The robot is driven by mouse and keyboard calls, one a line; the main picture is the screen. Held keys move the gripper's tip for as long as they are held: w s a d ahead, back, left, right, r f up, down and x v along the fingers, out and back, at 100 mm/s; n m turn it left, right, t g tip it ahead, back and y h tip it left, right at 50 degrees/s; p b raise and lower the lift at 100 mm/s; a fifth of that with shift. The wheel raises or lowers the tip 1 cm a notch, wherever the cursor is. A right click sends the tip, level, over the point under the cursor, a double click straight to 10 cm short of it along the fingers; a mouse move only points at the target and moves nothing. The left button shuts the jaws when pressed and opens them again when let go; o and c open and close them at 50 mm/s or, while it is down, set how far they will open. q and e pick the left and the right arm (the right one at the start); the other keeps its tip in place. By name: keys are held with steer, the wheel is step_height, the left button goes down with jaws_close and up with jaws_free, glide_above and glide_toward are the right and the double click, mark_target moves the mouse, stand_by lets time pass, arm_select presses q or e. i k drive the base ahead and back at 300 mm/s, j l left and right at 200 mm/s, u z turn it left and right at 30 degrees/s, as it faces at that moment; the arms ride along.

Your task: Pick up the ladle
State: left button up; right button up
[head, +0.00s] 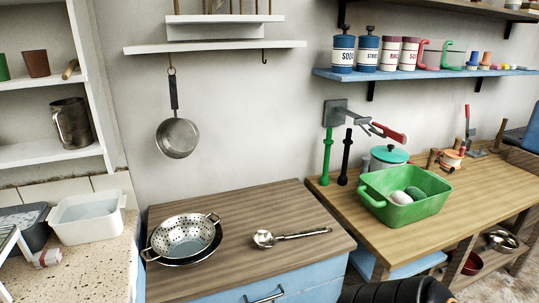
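A shiny metal ladle (290,236) lies on the wooden top of the blue cabinet (250,199), right of the colander. Its round bowl is on the left and its handle stretches to the right, toward the right edge of the top. Nothing covers it. Neither of my grippers shows in the head view. A dark rounded part at the bottom edge, right of the cabinet, looks like a piece of my own arm, with no fingers visible.
A perforated metal colander (182,236) stands in a dark pan left of the ladle. A small pan (177,138) hangs on the wall behind. A wooden bench (440,222) on the right carries a green basin (405,207). The cabinet top around the ladle is otherwise clear.

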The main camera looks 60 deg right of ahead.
mark_target(264, 240)
steer(key=z, duration=2)
